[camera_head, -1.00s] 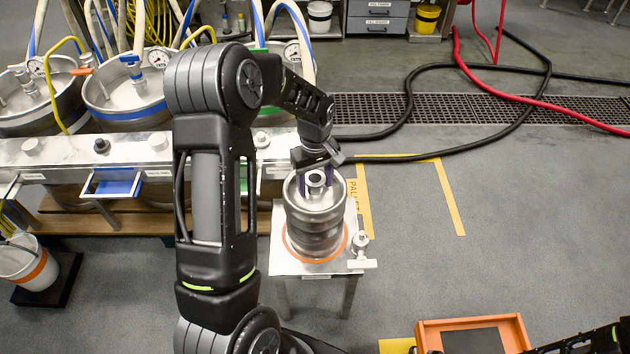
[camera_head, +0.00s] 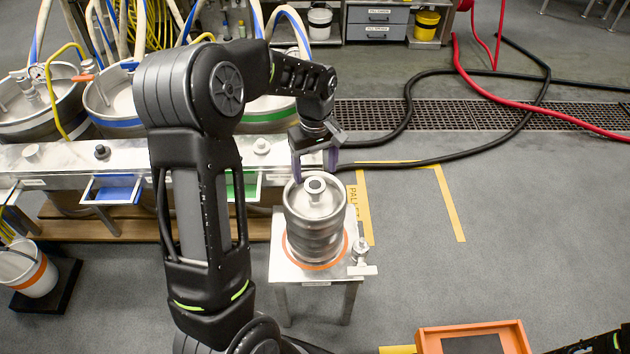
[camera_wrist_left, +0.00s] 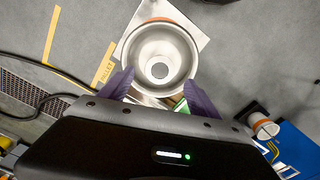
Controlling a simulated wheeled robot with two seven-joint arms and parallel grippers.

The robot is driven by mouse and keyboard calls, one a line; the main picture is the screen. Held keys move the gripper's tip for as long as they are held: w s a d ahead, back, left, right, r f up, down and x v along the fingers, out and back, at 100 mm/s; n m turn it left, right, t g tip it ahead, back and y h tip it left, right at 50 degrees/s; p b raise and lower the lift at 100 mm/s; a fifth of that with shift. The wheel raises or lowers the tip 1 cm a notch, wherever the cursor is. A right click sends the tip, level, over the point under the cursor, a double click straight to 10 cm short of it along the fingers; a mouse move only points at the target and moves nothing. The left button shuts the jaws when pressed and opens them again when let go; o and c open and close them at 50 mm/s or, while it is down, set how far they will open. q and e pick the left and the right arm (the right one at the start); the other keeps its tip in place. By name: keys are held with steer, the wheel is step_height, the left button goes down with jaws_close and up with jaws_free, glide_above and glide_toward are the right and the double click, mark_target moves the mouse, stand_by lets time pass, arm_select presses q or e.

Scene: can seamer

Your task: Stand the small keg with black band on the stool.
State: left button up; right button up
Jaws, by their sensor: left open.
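The small steel keg (camera_head: 315,230) stands upright on the stool (camera_head: 282,267), inside an orange ring on its white top. No black band can be made out on it. In the left wrist view the keg (camera_wrist_left: 160,38) is seen from above, with the stool top (camera_wrist_left: 198,22) beneath. My left gripper (camera_head: 315,176) is open, its purple fingers above and behind the keg's top, with nothing between them. In the left wrist view its fingers (camera_wrist_left: 159,80) are spread at the near side of the keg rim. My right gripper is not in view.
A small fitting (camera_head: 361,255) sits at the stool's right edge. A steel bench (camera_head: 60,160) with several larger kegs is at the left. An orange tray (camera_head: 475,326) is at the front right. Black and red hoses cross the floor behind; floor right of the stool is clear.

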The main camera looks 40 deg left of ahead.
arm_select(q)
steer(key=shift+r, duration=2.1)
